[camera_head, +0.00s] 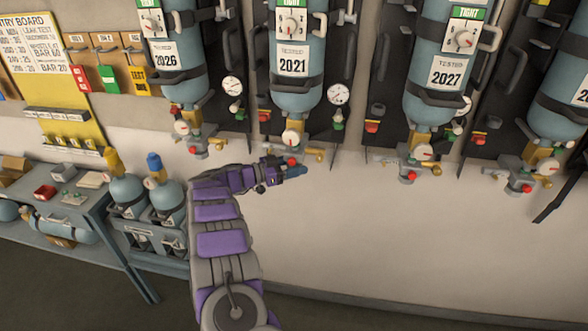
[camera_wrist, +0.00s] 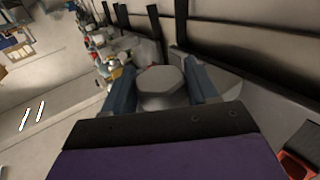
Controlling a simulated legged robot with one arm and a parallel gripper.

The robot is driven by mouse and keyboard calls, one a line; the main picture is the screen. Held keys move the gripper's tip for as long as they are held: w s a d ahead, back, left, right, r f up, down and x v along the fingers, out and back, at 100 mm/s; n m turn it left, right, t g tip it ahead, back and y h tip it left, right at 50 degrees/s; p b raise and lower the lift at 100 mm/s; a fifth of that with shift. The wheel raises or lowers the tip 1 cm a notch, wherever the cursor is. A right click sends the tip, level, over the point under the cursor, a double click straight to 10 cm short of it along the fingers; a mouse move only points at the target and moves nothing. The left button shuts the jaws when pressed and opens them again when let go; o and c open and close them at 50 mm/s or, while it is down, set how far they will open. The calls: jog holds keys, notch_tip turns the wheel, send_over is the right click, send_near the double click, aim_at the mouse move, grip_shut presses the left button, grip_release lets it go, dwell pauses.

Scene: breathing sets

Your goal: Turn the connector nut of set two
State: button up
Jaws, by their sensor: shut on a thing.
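The second breathing set from the left, with a blue cylinder (camera_head: 297,70) and a 2021 label, hangs on the wall. My gripper (camera_head: 294,170) is at the valve fittings under this cylinder. In the wrist view my gripper (camera_wrist: 163,76) has its two blue-grey fingers on either side of a grey, many-sided connector nut (camera_wrist: 162,90) and is shut on it. In the head view the nut is hidden by my gripper. The gauge (camera_head: 292,139) of this set shows just above my gripper.
Neighbouring sets hang close by: the 2026 cylinder (camera_head: 178,80) on the left and the 2027 cylinder (camera_head: 440,90) on the right. A blue bench (camera_head: 88,212) and a crate with two cylinders stand at lower left. The wall below the sets is clear.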

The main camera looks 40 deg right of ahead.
dwell(0.5)
jog(key=o, duration=1)
jog(key=shift+c, duration=0.2)
jog(key=p+v, duration=0.1)
jog(key=v, duration=1.6)
jog(key=shift+w+a, duration=0.2)
